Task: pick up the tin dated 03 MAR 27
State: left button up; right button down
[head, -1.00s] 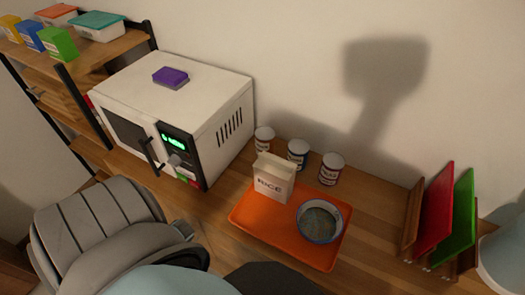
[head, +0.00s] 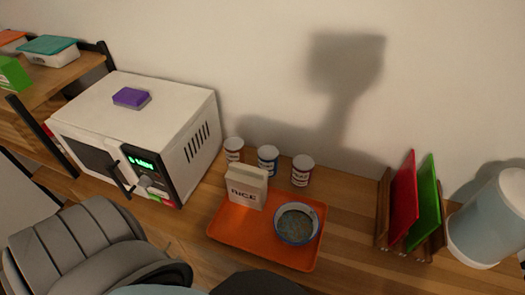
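Three small tins with white lids stand in a row on the wooden counter behind the orange tray. The left tin (head: 234,150) has a dark, brownish label, the middle tin (head: 268,160) a blue one, and the right tin (head: 302,171) a dark red one. Their printing is too small to read, so I cannot tell which is dated 03 MAR 27. The left tin's lower part is partly hidden by the rice box. Neither of my grippers can be made out; only grey parts of my own body show at the lower left.
An orange tray (head: 228,234) holds a rice box (head: 246,188) and a bowl (head: 297,224) in front of the tins. A white microwave (head: 150,105) with a purple sponge (head: 131,97) stands left. A rack with red (head: 403,200) and green boards (head: 428,205) stands right. Counter between tray and rack is clear.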

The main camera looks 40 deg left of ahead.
aim_at(268, 155)
jog(key=u, duration=0.85)
